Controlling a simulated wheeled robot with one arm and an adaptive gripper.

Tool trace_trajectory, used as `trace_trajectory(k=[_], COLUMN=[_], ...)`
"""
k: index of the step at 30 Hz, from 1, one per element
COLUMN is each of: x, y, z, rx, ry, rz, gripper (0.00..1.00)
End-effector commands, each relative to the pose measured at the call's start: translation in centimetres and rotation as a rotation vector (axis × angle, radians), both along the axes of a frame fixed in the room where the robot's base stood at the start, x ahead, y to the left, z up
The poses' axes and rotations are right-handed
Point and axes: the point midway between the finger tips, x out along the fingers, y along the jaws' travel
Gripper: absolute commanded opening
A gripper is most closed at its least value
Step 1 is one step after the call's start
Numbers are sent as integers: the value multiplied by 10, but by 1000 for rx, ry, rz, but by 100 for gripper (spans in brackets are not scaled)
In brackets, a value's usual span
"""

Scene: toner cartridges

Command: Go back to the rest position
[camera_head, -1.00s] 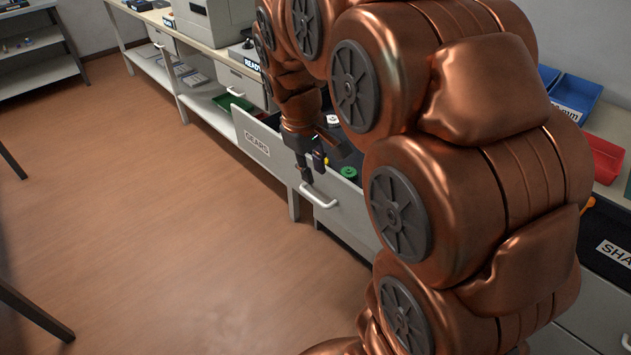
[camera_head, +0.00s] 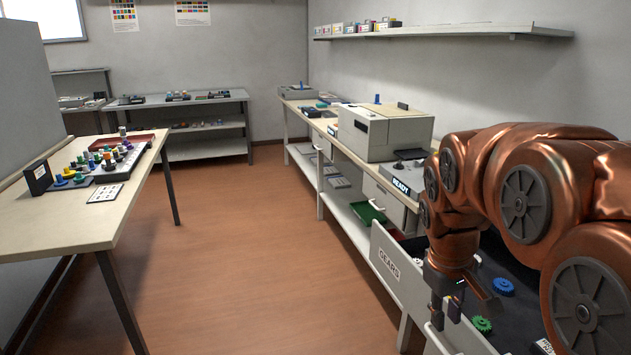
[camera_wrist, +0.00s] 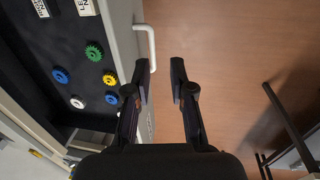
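My gripper (camera_head: 446,310) hangs pointing down at the front of the open drawer labelled GEARS (camera_head: 390,264). In the wrist view my gripper (camera_wrist: 161,82) is open, with its two fingers apart and nothing between them. The drawer handle (camera_wrist: 149,46) is beside the left finger, and floor shows between and beyond the fingertips. Inside the drawer lie a green gear (camera_wrist: 94,51), a blue gear (camera_wrist: 61,75), a yellow gear (camera_wrist: 110,79) and white gears (camera_wrist: 77,102). My copper arm hides part of the drawer in the head view.
A printer (camera_head: 384,133) and a READY device (camera_head: 407,178) stand on the right bench. A green tray (camera_head: 369,212) sits on the shelf below. A table (camera_head: 60,226) with coloured pieces stands at left. The floor (camera_head: 235,270) between is clear.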

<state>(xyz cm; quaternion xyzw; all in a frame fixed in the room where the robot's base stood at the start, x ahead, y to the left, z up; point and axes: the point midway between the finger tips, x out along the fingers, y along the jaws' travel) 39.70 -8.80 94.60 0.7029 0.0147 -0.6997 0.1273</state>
Motion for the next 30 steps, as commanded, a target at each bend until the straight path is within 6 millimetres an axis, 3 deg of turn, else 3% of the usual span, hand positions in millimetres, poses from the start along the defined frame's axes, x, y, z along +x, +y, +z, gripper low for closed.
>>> trace_trajectory(k=[8,15,18,29,30], x=[-59,-131,-153,-215,-214], y=[30,61,69,88,88], z=[-22,-49,-57,-81,-73], rx=[51,99,112,136,137], ry=[54,129,150,220,218], rz=[-55,-128,-152,-216,-218], gripper=[23,23,23,23,23])
